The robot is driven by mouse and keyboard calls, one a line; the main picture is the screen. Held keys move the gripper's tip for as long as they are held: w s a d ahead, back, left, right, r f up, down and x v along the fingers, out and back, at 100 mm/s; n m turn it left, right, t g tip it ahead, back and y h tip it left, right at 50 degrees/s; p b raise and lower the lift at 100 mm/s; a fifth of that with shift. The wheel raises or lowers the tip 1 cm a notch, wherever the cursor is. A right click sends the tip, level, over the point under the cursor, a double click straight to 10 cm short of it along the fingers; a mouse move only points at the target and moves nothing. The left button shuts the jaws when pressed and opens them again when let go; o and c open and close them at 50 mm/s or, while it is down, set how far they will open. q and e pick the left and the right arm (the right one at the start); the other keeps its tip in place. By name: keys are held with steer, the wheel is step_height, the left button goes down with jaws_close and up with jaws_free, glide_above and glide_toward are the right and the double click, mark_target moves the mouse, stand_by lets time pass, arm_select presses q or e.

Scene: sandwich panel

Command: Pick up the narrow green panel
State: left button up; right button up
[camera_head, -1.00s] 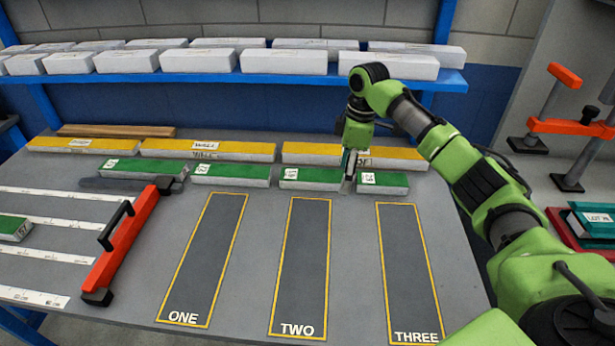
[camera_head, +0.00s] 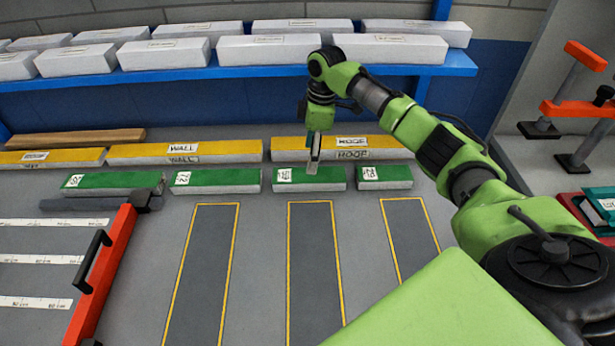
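Several green-topped panels lie in a row across the bench. From left to right they include a long one (camera_head: 115,184), a second (camera_head: 215,181), a third (camera_head: 325,179) and a right-hand one (camera_head: 395,177), which looks the shortest. Each has a small white label, too small to read surely. The third panel rests in the row. My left gripper is not in view.
Yellow-topped panels marked WALL (camera_head: 185,149) and ROOF (camera_head: 375,143) lie just behind. White blocks fill the blue shelf (camera_head: 250,72) above. Yellow-outlined dark strips (camera_head: 200,270) in front are empty.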

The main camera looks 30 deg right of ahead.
mark_target(309, 176)
step_height(309, 176, down, 3)
steer(key=shift+w+a+f, duration=0.1)
steer(key=shift+a, duration=0.05)
steer(key=shift+f+p, duration=0.35)
steer(key=shift+f, duration=0.5)
step_height(309, 176, down, 4)
steer(key=shift+w+r+p, duration=0.1)
steer(key=shift+r+p, duration=0.05)
steer(key=shift+p, duration=0.25)
steer(key=shift+f, duration=0.4)
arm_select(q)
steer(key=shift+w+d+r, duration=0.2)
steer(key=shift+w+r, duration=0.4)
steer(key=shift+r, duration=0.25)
arm_select(e)
steer(key=c, duration=1.2)
